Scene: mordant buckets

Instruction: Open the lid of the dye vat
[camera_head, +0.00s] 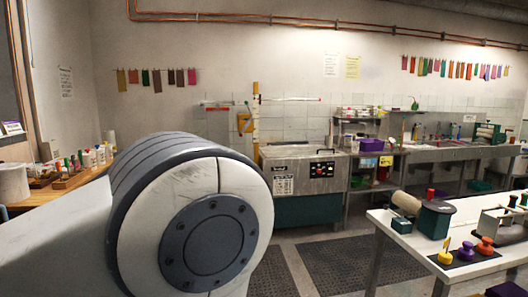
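What appears to be the dye vat (312,205) stands against the back wall near the middle, a boxy metal unit with a dark green lower body. Its flat grey top (290,151) looks like a lid lying shut. A control panel (322,169) with red and dark buttons and a label plate are on its front. A large white and grey link of my own arm fills the left foreground, close to the camera, and hides part of the floor and the area left of the vat. Neither gripper is in view.
A white table (405,236) with rollers and colored stamps stands at the right front. A metal bench (450,145) runs along the back right. A wooden bench (62,188) with jars is at the left. Dark mats (355,262) lie on open floor before the vat.

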